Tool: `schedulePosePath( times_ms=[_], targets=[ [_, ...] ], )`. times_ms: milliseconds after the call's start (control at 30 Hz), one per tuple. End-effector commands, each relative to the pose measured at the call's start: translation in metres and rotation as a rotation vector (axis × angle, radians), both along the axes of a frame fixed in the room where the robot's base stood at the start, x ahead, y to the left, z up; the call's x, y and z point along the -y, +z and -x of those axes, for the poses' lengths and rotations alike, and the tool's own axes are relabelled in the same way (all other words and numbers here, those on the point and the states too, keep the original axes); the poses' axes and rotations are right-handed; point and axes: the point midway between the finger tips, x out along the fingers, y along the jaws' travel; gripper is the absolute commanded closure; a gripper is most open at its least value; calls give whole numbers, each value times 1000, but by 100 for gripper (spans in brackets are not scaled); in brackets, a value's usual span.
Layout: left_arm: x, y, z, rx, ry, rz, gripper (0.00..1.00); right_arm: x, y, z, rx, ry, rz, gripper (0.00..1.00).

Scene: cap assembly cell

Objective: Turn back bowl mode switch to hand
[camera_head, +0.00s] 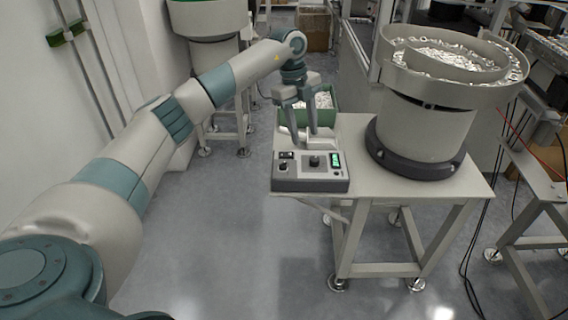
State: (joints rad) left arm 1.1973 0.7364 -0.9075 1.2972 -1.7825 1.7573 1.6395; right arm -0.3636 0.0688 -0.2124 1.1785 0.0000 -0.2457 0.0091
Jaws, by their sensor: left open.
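A grey control box (310,183) sits at the left front corner of a beige metal stand. Its sloped panel carries a small dark switch (286,156) at the upper left, a black round knob (314,161) in the middle and a lit green display (336,160) at the right. Which of these is the mode switch I cannot read. My left gripper (302,140) is open and empty, pointing down just above and behind the panel. One finger hangs close to the knob; whether it touches I cannot tell. My right gripper is not in view.
A large vibratory bowl (425,130) full of small metal parts stands on the stand (445,185), right of the box. A green bin (326,117) with metal parts is behind the gripper. Another bowl feeder (212,52) is farther back. The floor at front is clear.

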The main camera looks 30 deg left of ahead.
Motion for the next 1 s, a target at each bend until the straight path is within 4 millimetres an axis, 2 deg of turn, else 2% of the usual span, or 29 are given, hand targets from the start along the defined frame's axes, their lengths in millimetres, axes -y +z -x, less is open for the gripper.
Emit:
schedulePosePath(
  times_ms=[33, 100, 233, 700, 867, 1000],
  targets=[
    [-20, 12, 2, -8, 39, -60, 58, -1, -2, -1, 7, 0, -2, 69],
    [-41, 25, 6, -25, 90, -128, 58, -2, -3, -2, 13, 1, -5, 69],
    [-62, 39, 11, -41, 142, -194, 58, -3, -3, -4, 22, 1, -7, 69],
    [-64, 38, 12, -44, 149, -202, 58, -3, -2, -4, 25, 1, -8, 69],
    [-64, 28, 12, -46, 148, -202, 58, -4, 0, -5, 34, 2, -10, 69],
    [-64, 12, 12, -47, 148, -202, 58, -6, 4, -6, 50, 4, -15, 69]
  ],
)
